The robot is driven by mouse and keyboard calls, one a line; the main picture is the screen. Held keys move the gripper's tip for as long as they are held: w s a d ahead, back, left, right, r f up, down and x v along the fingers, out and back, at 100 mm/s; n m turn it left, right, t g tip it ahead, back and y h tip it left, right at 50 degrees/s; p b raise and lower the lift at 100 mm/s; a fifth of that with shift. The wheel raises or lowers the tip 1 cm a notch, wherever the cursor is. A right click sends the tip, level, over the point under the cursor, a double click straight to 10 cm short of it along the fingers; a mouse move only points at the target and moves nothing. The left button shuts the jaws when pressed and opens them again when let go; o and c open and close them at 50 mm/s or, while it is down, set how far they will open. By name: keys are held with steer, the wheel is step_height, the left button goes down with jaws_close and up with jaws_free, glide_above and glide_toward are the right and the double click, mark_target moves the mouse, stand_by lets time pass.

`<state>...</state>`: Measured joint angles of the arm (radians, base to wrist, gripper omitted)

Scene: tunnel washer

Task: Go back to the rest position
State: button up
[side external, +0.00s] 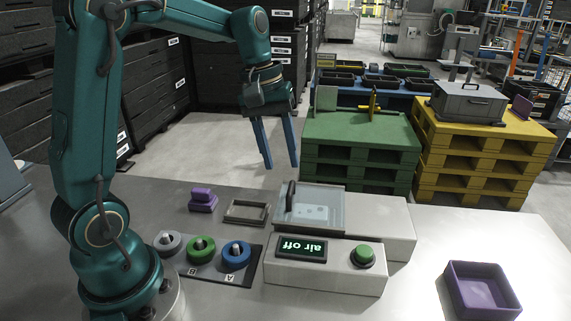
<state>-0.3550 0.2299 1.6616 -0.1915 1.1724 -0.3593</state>
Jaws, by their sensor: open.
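My gripper (278,165) hangs above the back edge of the table. Its two blue fingers point down and are apart, with nothing between them. Below it and to the right stands the washer unit (397,225), a pale box with a clear lid (328,209) that has a dark handle. The lid appears to lie flat over the unit's left part.
A purple block (202,199) and a grey frame (246,211) lie near the back. A purple bin (480,290) stands at right. Green (361,150) and yellow (470,165) pallets stand behind.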

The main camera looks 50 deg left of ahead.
steer(key=s+d+r+m+t, duration=0.1)
steer(key=s+d+r, duration=0.1)
steer(key=d+r, duration=0.15)
steer(key=s+d+f+m+t+y, duration=0.1)
steer(key=s+d+f+m+t, duration=0.1)
steer(key=s+m, duration=0.6)
steer(key=s+d+t, duration=0.1)
steer(key=s, duration=0.2)
steer(key=shift+s+f+y, duration=0.3)
steer(key=shift+f, duration=0.05)
steer(key=shift+d, duration=0.1)
stand_by(0.7)
